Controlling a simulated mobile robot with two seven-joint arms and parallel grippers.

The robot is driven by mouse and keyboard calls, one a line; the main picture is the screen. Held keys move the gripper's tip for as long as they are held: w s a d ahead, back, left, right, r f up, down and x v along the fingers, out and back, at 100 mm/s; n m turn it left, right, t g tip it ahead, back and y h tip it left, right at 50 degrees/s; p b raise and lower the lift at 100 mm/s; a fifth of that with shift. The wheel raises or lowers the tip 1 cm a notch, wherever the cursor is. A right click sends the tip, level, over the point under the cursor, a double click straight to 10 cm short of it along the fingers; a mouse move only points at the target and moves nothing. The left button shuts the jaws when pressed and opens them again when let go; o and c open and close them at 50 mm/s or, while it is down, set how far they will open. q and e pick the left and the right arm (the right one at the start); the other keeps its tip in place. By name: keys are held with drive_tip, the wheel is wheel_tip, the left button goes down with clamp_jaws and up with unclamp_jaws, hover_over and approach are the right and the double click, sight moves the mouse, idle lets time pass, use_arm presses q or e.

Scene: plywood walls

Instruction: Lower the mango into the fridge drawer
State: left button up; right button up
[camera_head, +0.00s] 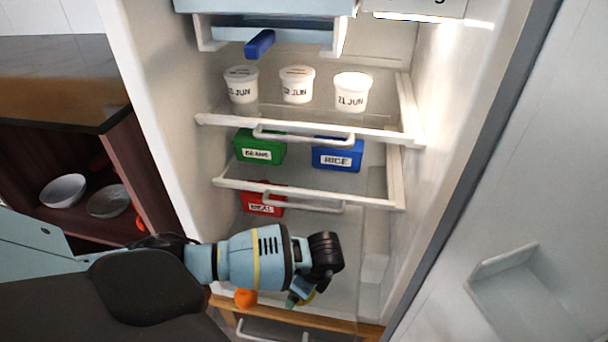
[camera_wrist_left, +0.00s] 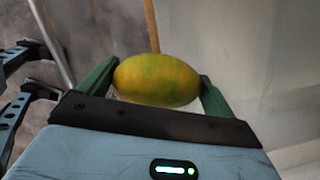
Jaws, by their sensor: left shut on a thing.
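My left gripper (camera_head: 300,298) reaches into the lower part of the open fridge, pointing down over the bottom drawer (camera_head: 350,325). Its fingers are mostly hidden by the wrist in the head view. The left wrist view shows the gripper (camera_wrist_left: 158,85) with its green fingers closed on the two ends of a yellow-green mango (camera_wrist_left: 157,80). In the head view only a small yellow edge shows by the fingers. Whether the mango is below the drawer's rim cannot be told. My right gripper is not in view.
An orange (camera_head: 245,298) shows by the drawer's wooden edge, left of the gripper. A red box (camera_head: 262,200), a green box (camera_head: 259,147) and a blue box (camera_head: 338,154) are on the shelves above. White tubs (camera_head: 297,85) stand higher. The open door (camera_head: 500,230) is at right.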

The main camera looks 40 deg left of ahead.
use_arm(q)
drive_tip(key=shift+f+b, duration=1)
drive_tip(key=shift+f, duration=0.9)
drive_tip(key=shift+f+b, duration=1.6)
drive_tip(key=shift+f, duration=1.2)
idle(1.4)
idle(0.4)
drive_tip(key=o, duration=0.9)
drive_tip(key=shift+c, duration=0.2)
drive_tip(key=shift+r, duration=0.1)
